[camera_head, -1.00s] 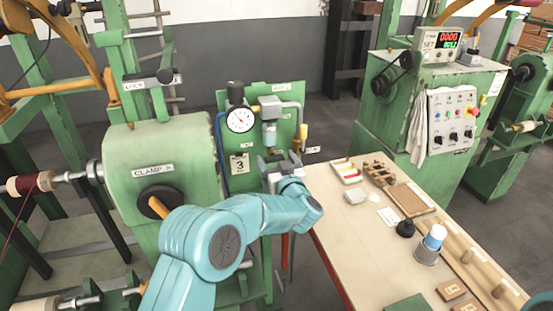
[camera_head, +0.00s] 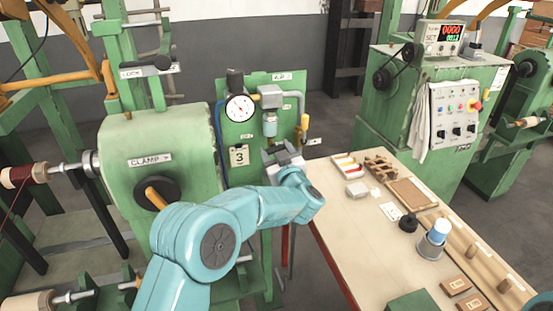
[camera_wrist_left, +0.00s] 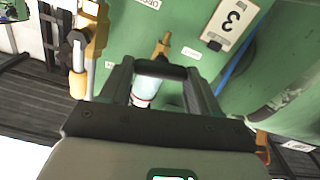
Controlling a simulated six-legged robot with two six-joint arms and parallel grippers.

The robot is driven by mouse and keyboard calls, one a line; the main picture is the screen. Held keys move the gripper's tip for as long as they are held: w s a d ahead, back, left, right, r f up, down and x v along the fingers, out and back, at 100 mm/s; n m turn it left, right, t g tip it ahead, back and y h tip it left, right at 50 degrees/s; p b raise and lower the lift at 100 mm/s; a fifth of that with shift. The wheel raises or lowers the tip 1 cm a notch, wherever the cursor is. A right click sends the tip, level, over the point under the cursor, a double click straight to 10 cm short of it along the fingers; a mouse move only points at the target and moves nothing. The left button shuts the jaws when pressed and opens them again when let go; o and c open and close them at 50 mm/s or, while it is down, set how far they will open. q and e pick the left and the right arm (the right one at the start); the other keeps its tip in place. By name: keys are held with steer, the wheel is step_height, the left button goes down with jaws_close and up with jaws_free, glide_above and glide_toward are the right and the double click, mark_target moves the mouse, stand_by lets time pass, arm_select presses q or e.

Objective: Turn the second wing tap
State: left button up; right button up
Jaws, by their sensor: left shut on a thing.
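My left gripper (camera_head: 280,150) is in front of the green panel (camera_head: 225,172), below a small glass bowl (camera_head: 270,127) and right of the number 3 plate (camera_head: 239,156). In the left wrist view its fingers (camera_wrist_left: 160,72) are shut on a dark crosswise piece that looks like the wing of a tap. A brass stem (camera_wrist_left: 163,45) sticks out beyond it. The glass bowl (camera_wrist_left: 146,90) shows between the fingers. Most of the tap is hidden by the gripper in the head view. My right gripper is not in view.
A dial gauge (camera_head: 240,107) sits on the panel. A yellow-handled fitting (camera_head: 304,124) is close to the gripper's right; it also shows in the wrist view (camera_wrist_left: 90,40). A green clamp housing (camera_head: 180,130) stands left. A workbench (camera_head: 345,218) with small parts lies right.

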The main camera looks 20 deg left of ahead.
arm_select(q)
steer(key=shift+s+a+f+n+b, duration=0.1)
steer(key=shift+f+n+b, duration=0.1)
steer(key=shift+n+b, duration=3.55)
steer(key=shift+a+f+n+b, duration=0.1)
steer(key=shift+f+n+b, duration=0.05)
steer(key=shift+n+b, duration=3.55)
steer(key=shift+d+n, duration=0.1)
steer(key=shift+n, duration=0.35)
steer(key=o, duration=1.1)
steer(key=shift+r, duration=0.1)
steer(key=shift+c, duration=0.2)
steer(key=shift+s, duration=0.1)
